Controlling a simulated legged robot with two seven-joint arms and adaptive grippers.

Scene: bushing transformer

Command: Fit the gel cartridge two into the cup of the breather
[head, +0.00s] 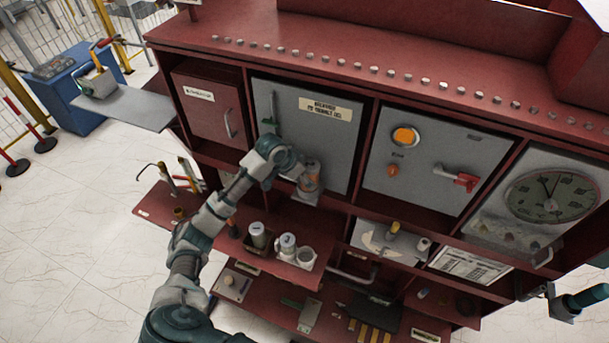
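My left gripper (297,168) reaches up to the front of the grey cabinet door. It is at a grey cylinder with an orange band (310,180). The fingertips are too small and covered to show whether they grip it, and I cannot tell whether it is a cartridge or part of the breather. On the red shelf below stand a grey canister (258,236), a pale canister with a mark on top (287,246) and an open grey cup (306,258). Their numbers are not readable. My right gripper (551,292) is partly visible at the right edge, its fingers unclear.
The red cabinet (360,85) holds grey doors, a red-handled switch (458,178) and a large dial (552,197). Lower shelves carry tools and small parts. A side shelf (155,208) holds hooked tools. A blue cabinet (75,90) stands at the left.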

